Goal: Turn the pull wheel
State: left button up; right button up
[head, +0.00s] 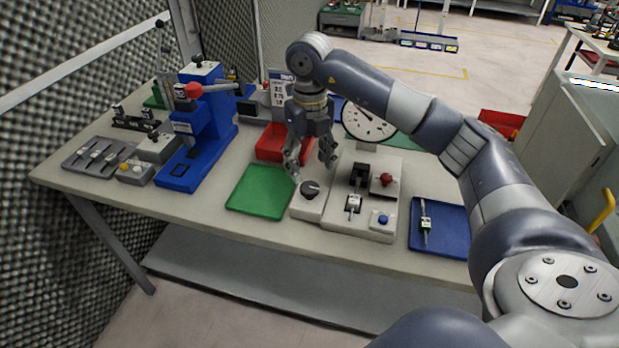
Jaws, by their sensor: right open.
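A round black knob (310,189), most likely the pull wheel, sits on top of a low light-grey box (308,206) at the middle of the workbench. My right gripper (311,166) points down just above and behind the knob in the picture. Its two fingers are spread apart with nothing between them. I see a gap between the fingertips and the knob, but cannot tell its exact height. My left gripper is not in view.
Beside the box are a green mat (262,190), a grey fixture (362,217) with a red knob and blue button, and a blue tray (439,228). A red bin (270,142) stands behind. A blue press (205,130) with a red-ended lever stands left.

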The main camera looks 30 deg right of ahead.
aim_at(309, 186)
notch_tip(309, 186, up, 4)
jog(key=shift+r, duration=0.1)
